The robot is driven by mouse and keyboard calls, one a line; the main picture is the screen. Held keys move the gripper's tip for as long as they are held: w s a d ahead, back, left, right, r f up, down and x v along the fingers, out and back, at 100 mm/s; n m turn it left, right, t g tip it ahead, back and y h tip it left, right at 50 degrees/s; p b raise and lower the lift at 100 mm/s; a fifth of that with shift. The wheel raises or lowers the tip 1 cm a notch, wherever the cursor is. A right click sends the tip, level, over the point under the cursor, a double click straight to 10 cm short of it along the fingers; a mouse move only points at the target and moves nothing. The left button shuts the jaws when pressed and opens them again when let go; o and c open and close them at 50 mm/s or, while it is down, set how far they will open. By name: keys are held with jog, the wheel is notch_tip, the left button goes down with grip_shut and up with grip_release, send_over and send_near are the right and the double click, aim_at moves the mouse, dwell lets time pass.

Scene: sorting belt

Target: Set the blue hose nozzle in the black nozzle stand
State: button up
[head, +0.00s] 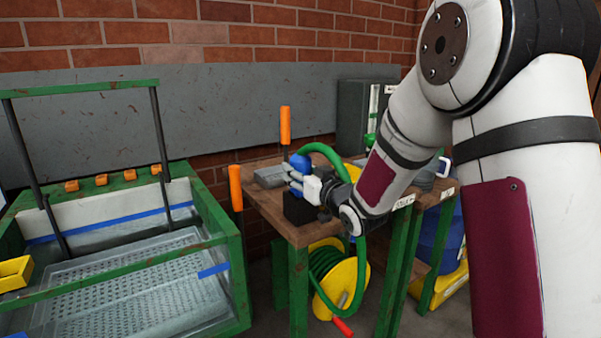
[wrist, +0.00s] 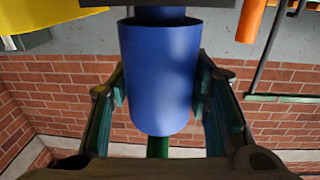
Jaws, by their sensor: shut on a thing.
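The blue hose nozzle (head: 300,161) is upright over the workbench in the head view. My gripper (head: 296,180) is shut on it from the right. In the wrist view the nozzle's wide blue body (wrist: 160,75) fills the space between both fingers of my gripper (wrist: 160,105). The green hose (head: 322,149) leaves the nozzle's upper end and arcs to the right. The black nozzle stand (head: 298,210) is on the bench directly below the nozzle, partly covered by my gripper. Whether the nozzle's narrow lower end is inside the stand or just above it, I cannot tell.
The wooden workbench (head: 253,198) carries a grey item (head: 269,177) left of the stand. Orange-handled posts (head: 285,125) rise nearby. A yellow hose reel (head: 352,290) sits under the bench. A green-framed wash tank (head: 238,270) stands left. A brick wall is behind.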

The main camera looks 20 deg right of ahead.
jog(key=shift+f+b, duration=0.5)
dwell(0.4)
jog(key=o, duration=1.1)
jog(key=shift+c, duration=0.2)
jog(key=v, duration=1.2)
